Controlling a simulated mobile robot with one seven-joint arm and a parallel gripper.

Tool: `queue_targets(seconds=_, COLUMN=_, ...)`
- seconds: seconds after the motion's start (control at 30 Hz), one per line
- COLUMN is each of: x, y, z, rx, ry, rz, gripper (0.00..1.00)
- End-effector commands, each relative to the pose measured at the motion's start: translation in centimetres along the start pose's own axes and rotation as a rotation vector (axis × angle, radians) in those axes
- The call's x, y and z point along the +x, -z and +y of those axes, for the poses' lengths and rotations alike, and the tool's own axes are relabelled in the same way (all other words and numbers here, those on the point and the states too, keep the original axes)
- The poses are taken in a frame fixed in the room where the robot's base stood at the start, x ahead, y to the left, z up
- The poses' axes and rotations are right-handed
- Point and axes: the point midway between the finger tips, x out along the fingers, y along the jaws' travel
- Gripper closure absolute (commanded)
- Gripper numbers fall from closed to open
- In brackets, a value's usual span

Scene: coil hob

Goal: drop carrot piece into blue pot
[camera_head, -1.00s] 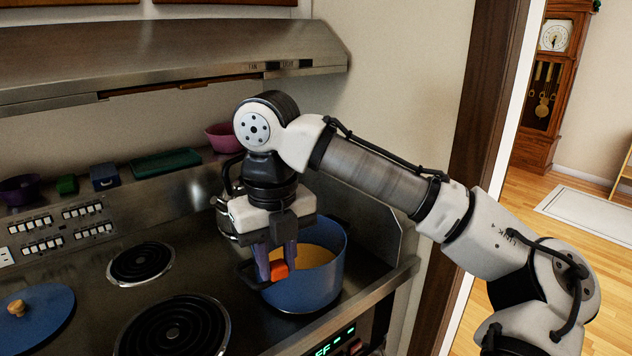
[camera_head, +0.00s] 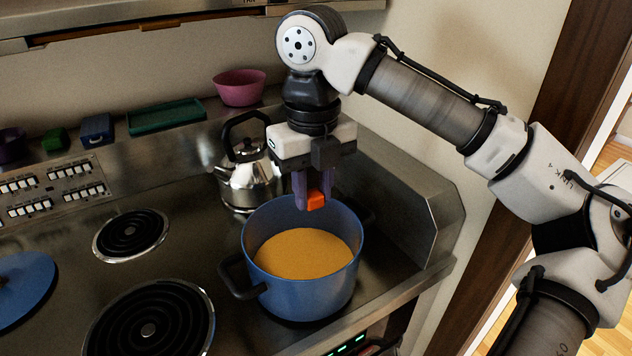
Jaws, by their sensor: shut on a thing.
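The blue pot (camera_head: 308,298) stands upright on the right front part of the hob, with yellow-orange contents (camera_head: 302,254) inside. Its black handle sticks out to the left. My gripper (camera_head: 312,198) points down at the pot's far rim and is shut on the orange carrot piece (camera_head: 316,200). The carrot piece appears at about the height of the far rim, above the contents. Part of the carrot piece is hidden between the purple-grey fingers.
A steel kettle (camera_head: 249,181) stands behind the pot, to the left of my gripper. Coil burners (camera_head: 150,328) and a blue lid (camera_head: 22,287) lie to the left. A pink bowl (camera_head: 239,88) and a green tray (camera_head: 166,117) sit on the back ledge. A metal side guard (camera_head: 425,200) rises at right.

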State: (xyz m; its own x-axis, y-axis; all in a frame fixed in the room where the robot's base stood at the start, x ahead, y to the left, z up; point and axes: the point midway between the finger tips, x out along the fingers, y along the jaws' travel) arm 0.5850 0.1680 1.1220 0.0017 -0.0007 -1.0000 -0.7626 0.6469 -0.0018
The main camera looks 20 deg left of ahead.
Motion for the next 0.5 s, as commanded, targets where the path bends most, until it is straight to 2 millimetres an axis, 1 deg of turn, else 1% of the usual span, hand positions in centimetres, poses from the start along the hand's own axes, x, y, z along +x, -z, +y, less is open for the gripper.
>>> queue_targets(seconds=0.03, x=0.9, y=0.0, z=0.0, rx=0.002, ry=0.001, rz=0.0, gripper=0.95)
queue_targets(seconds=0.3, x=4.0, y=0.0, z=0.0, rx=0.001, ry=0.001, rz=-0.001, gripper=0.95)
queue_targets(seconds=0.4, x=4.8, y=0.0, z=0.0, rx=0.002, ry=0.002, rz=-0.001, gripper=0.95)
queue_targets(seconds=0.5, x=5.2, y=0.0, z=0.0, rx=0.001, ry=0.0, rz=0.0, gripper=0.95)
